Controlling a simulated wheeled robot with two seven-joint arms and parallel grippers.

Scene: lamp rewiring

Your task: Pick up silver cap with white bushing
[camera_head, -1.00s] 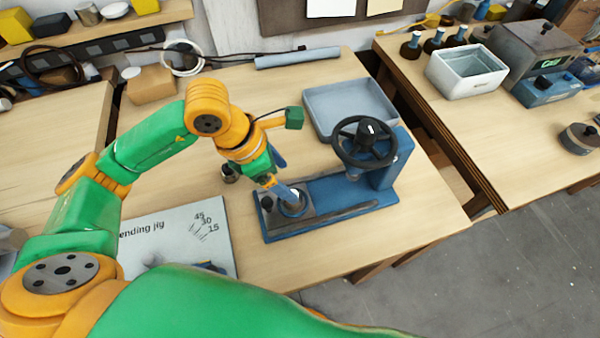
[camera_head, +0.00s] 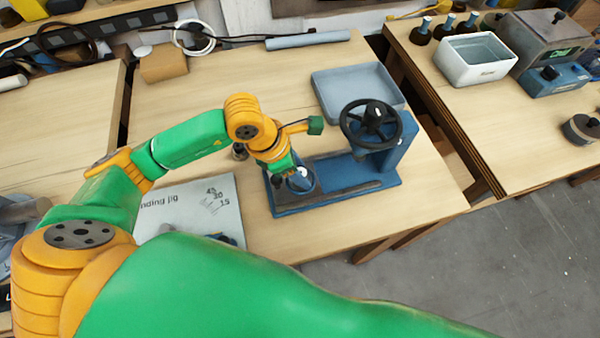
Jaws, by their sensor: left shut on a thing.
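My left gripper (camera_head: 297,179) reaches down over the left end of a blue press (camera_head: 345,172) with a black handwheel. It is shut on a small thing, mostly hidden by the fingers. A small pale, whitish spot shows at the fingertips, which fits the silver cap with white bushing (camera_head: 303,172), but it is too small to be sure. I cannot tell if it touches the press base. My right gripper is not in view.
A blue-grey tray (camera_head: 357,88) lies behind the press. A bending jig board (camera_head: 195,208) lies to the left. A small dark metal part (camera_head: 239,152) stands behind my arm. A cardboard box (camera_head: 163,64) is at the back.

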